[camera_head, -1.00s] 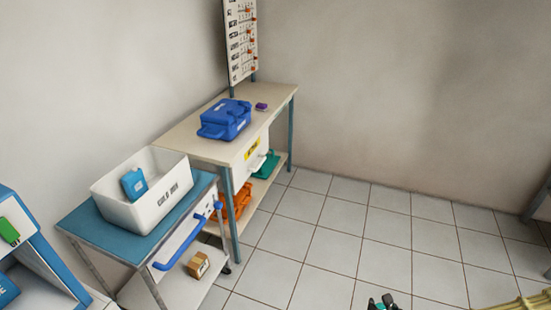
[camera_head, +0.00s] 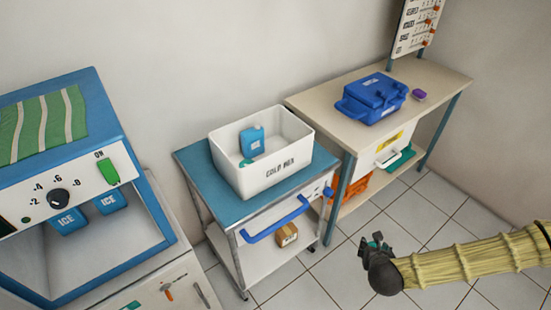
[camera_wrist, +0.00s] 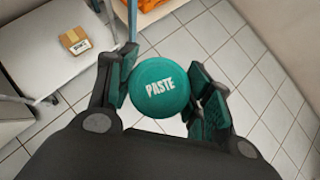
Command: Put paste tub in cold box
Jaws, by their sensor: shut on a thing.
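The paste tub (camera_wrist: 160,87) is a round teal tub with a white "PASTE" label, seen from above in the wrist view. My gripper (camera_wrist: 166,92) is shut on it, with one finger at each side, above the tiled floor. In the head view my gripper (camera_head: 374,246) is in front of the tables at lower right; the tub is hard to make out there. The cold box (camera_head: 262,176) is a white open-topped bin on a blue-topped cart, to the left of my gripper. It holds a blue ice pack (camera_head: 252,142) and a small teal item (camera_head: 246,162).
The cart (camera_head: 232,206) has a blue handle (camera_head: 280,222) at its front and a cardboard box (camera_head: 287,235) on its lower shelf. A blue freezer unit (camera_head: 150,235) with ice packs stands left. A wooden table (camera_head: 330,115) with a blue case (camera_head: 374,99) stands right.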

